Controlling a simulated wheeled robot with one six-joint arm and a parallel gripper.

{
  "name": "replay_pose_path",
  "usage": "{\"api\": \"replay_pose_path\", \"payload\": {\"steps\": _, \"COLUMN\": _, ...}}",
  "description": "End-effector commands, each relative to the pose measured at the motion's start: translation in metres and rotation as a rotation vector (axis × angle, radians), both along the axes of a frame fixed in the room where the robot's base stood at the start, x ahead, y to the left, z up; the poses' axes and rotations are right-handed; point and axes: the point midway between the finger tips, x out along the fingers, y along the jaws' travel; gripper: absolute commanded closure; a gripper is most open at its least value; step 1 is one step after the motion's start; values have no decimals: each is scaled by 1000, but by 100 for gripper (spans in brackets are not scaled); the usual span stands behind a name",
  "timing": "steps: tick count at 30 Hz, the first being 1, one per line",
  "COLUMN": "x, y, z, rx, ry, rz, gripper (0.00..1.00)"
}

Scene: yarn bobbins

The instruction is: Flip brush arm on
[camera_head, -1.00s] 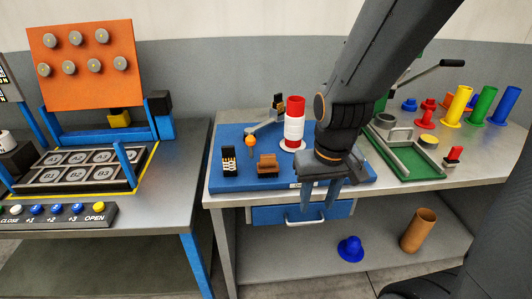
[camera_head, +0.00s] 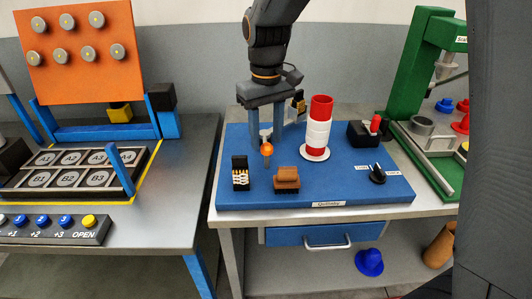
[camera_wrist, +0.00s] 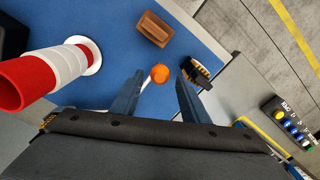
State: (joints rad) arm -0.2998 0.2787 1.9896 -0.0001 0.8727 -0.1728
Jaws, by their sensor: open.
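The brush arm ends in an orange ball knob (camera_head: 267,150) on the blue station board, left of a red and white bobbin (camera_head: 318,131). My gripper (camera_head: 268,141) points down with open fingers, one on each side of the knob as seen from the head. In the wrist view the knob (camera_wrist: 160,73) shows between the fingertips (camera_wrist: 160,77); contact cannot be told. The arm's grey link is largely hidden behind my fingers. A dark brush block (camera_head: 240,173) stands at the left front, and another brush piece (camera_head: 299,104) shows behind my right finger.
A brown block (camera_head: 286,180) sits just in front of the knob. A black rotary switch (camera_head: 378,174) and a black box with a red lever (camera_head: 365,133) are to the right. A green press (camera_head: 412,65) stands farther right.

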Motion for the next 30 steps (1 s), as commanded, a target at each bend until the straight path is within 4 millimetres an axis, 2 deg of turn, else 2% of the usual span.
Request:
{"api": "replay_pose_path", "payload": {"steps": 15, "x": -1, "y": -3, "z": -67, "rx": -1, "ry": 4, "rz": -4, "gripper": 59}}
{"api": "replay_pose_path", "payload": {"steps": 20, "x": 0, "y": -3, "z": -75, "rx": 0, "ry": 1, "rz": -5, "gripper": 59}}
{"api": "replay_pose_path", "payload": {"steps": 27, "x": 0, "y": -3, "z": -75, "rx": 0, "ry": 0, "rz": -5, "gripper": 59}}
{"api": "replay_pose_path", "payload": {"steps": 30, "x": 0, "y": -3, "z": -75, "rx": 0, "ry": 1, "rz": -5, "gripper": 76}}
